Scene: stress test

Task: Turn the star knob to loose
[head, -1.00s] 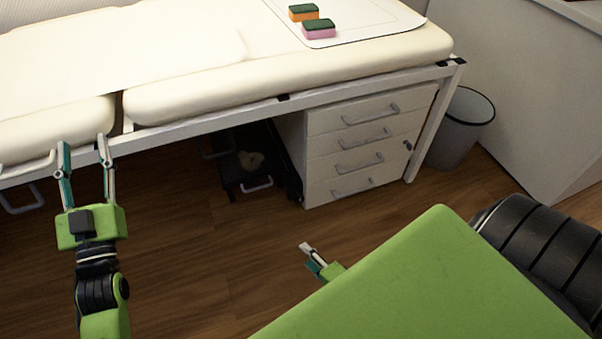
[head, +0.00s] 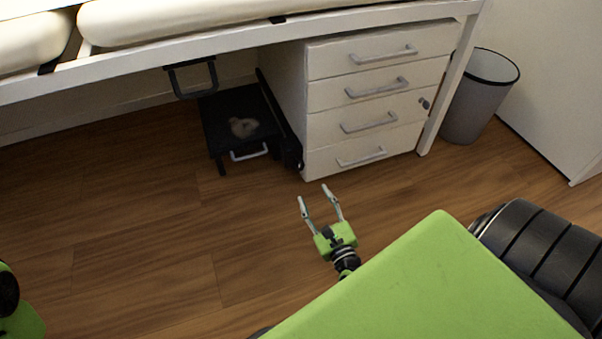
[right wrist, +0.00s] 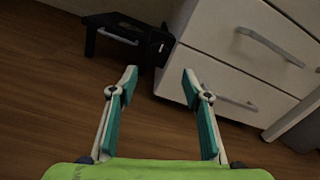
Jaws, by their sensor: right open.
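I cannot make out a star knob for certain in either view. A low black stand (head: 222,112) is on the floor under the bed, left of the drawer cabinet, with a pale blurred thing (head: 243,127) on top and a light handle (head: 249,153) at its front. Small dark parts at its right side are too small to tell. My right gripper (head: 312,193) is open and empty over the floor, in front of the stand and cabinet. In the right wrist view the stand (right wrist: 128,27) is ahead of the open fingers (right wrist: 160,76). Of my left arm only a piece shows; its gripper is out of view.
The white drawer cabinet (head: 375,100) stands close to the right of the stand. The bed frame (head: 235,42) runs above both. A grey bin (head: 478,100) is at the right. The wooden floor (head: 150,220) in front is clear.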

